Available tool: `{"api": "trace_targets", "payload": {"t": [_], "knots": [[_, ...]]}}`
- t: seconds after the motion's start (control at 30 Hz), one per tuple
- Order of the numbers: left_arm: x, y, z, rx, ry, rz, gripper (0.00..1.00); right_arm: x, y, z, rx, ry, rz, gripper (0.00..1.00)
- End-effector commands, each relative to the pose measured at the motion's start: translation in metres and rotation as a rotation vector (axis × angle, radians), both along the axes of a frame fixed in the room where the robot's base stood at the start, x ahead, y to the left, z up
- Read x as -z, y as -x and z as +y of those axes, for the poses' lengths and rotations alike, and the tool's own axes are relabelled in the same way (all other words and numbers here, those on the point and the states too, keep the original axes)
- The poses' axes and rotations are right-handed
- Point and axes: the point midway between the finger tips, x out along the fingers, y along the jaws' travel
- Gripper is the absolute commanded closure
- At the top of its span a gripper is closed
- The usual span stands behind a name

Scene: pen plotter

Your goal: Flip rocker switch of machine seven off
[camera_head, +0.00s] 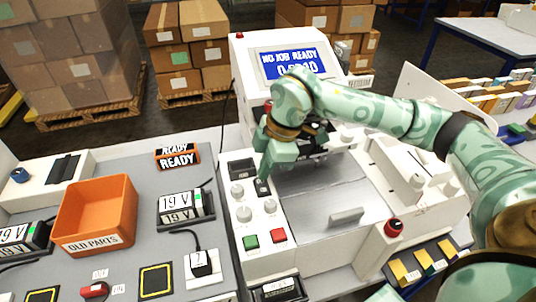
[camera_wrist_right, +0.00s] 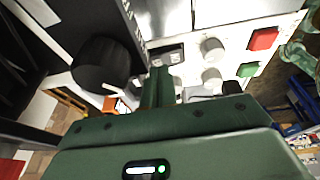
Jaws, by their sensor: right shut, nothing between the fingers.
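The white machine (camera_head: 285,240) fills the middle of the head view. Its left control panel has pale knobs, a green button (camera_head: 250,242), a red button (camera_head: 277,235) and a small black rocker switch (camera_head: 262,188). My right gripper (camera_head: 263,177) points down at this panel, its fingertips close above the rocker switch; I cannot tell whether they touch it. In the right wrist view the shut, empty fingers (camera_wrist_right: 159,72) reach the panel beside a dark inset (camera_wrist_right: 167,55) and partly hide the area around the switch. The switch's tilt is unclear. My left gripper is not in view.
The machine's blue screen (camera_head: 288,62) reads "NO JOB READY". A white box marked 7 (camera_head: 200,263) with a cable, an orange "OLD PARTS" bin (camera_head: 97,212) and 19 V units (camera_head: 185,207) stand on the left bench. A red-topped button (camera_head: 393,228) stands at the machine's right.

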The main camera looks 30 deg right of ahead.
Motion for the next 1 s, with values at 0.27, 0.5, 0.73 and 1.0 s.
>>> {"api": "trace_targets", "payload": {"t": [0.27,0.5,0.73,1.0], "knots": [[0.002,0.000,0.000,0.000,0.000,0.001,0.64,0.011,-0.002,0.000,-0.001,0.000,0.000,1.00],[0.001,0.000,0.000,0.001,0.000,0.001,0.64,0.010,-0.002,-0.001,0.000,-0.001,0.003,1.00],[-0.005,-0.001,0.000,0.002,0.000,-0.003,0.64,0.016,-0.001,0.000,-0.001,-0.016,0.068,1.00],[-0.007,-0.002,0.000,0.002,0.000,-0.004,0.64,0.015,0.003,0.000,0.000,-0.014,0.070,1.00]]}}
